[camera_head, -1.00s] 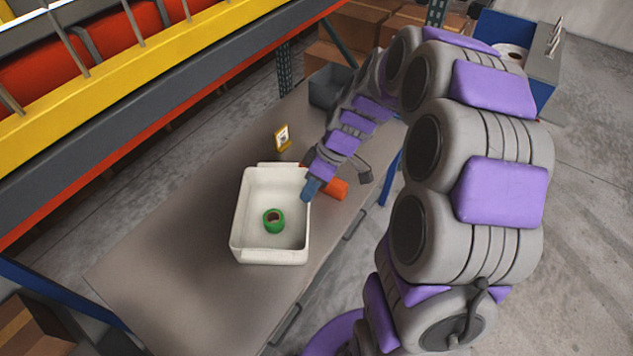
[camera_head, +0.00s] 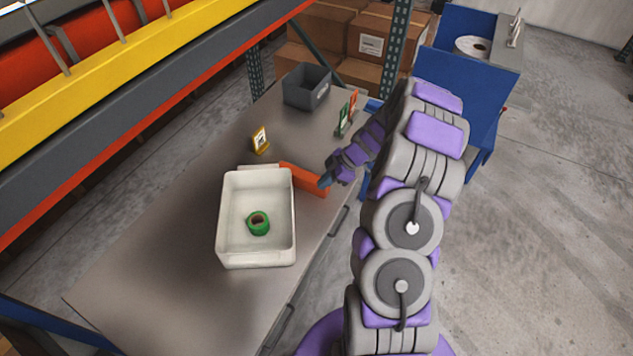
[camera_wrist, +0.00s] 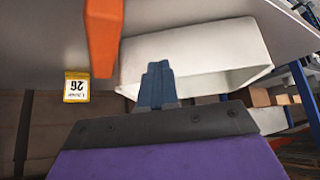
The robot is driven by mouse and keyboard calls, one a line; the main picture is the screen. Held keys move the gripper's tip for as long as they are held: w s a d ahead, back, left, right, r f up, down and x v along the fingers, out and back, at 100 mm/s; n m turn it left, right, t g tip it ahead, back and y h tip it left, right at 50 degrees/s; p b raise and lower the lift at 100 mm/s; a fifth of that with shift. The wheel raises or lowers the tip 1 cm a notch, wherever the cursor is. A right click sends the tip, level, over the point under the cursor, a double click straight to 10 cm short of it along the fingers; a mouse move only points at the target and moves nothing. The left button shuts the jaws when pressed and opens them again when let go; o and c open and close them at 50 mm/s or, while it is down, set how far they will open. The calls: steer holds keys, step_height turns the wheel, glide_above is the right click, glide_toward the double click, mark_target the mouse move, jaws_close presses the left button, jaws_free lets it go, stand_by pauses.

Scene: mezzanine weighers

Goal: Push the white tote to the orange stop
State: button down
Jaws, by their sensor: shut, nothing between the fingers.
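The white tote (camera_head: 286,240) stands upright on the grey bench, with a green tape roll (camera_head: 258,223) inside. The orange stop (camera_head: 303,179) is a low bar on the bench by the tote's far right corner. The two are very close; I cannot tell whether they touch. My gripper (camera_head: 325,181) is shut and empty at the right end of the stop, apart from the tote. In the wrist view my gripper (camera_wrist: 157,70) points between the orange stop (camera_wrist: 103,40) and the white tote (camera_wrist: 200,55).
The bench (camera_head: 150,260) is clear at the near left. A small yellow-framed sign (camera_head: 260,140), a dark grey bin (camera_head: 306,88) and small green and orange signs (camera_head: 346,113) stand beyond the tote. A yellow rack beam (camera_head: 150,65) runs along the left.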

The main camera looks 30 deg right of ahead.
steer(key=w+a+f+b, duration=0.2)
steer(key=w+a, duration=0.1)
steer(key=a, duration=0.4)
steer(key=shift+w+a+b, duration=0.15)
steer(key=shift+w+b, duration=0.25)
steer(key=shift+s, duration=0.1)
steer(key=d, duration=0.1)
steer(key=s+d+b, duration=0.1)
steer(key=d, duration=0.1)
steer(key=shift+s+r+b, duration=0.1)
steer(key=shift+b, duration=0.2)
steer(key=shift+a, duration=0.3)
